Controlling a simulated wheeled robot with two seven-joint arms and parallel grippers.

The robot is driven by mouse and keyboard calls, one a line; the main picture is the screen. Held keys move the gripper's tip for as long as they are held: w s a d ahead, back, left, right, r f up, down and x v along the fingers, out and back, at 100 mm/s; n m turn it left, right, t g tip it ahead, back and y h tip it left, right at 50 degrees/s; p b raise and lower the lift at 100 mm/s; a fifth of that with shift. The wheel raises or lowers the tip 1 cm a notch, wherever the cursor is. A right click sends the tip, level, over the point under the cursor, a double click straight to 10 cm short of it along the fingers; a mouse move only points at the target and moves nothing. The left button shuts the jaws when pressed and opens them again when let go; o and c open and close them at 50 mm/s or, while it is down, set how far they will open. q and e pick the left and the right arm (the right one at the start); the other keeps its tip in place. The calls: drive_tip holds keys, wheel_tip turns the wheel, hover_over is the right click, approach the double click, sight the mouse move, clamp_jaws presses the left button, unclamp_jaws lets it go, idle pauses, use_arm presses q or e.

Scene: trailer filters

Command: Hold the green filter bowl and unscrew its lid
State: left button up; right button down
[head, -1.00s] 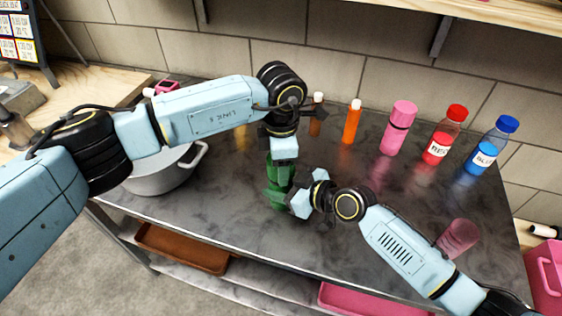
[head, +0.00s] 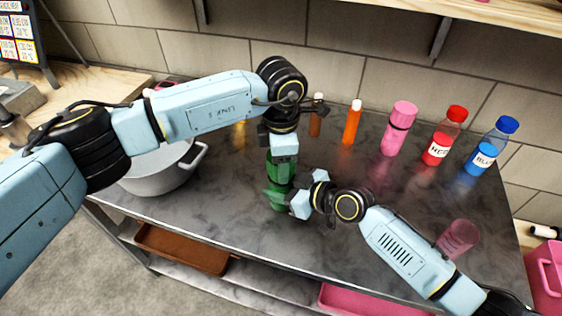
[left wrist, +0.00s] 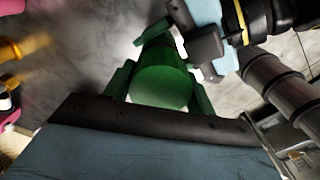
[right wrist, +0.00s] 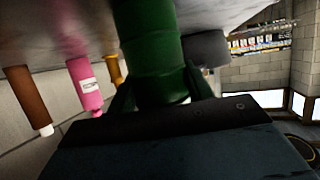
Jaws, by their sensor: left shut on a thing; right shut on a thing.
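The green filter bowl (head: 278,190) stands upright on the dark worktop near its front edge. My left gripper (head: 283,157) comes down from above and is shut on the green lid at its top. In the left wrist view the round green lid (left wrist: 160,85) sits between the fingers. My right gripper (head: 290,200) is shut on the lower bowl from the right side. In the right wrist view the green bowl (right wrist: 155,50) fills the space between the fingers. The seam between lid and bowl is partly hidden by the grippers.
A grey pot (head: 160,170) stands left of the filter. Orange (head: 352,122), pink (head: 398,130), red (head: 440,135) and blue (head: 492,146) bottles line the back. A pink translucent cup (head: 458,238) is at the right. The worktop (head: 350,270) is clear in front.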

use_arm(q)
drive_tip(key=shift+r, duration=0.55)
drive_tip(key=shift+r, duration=2.05)
use_arm(e)
drive_tip(key=c, duration=0.5)
unclamp_jaws()
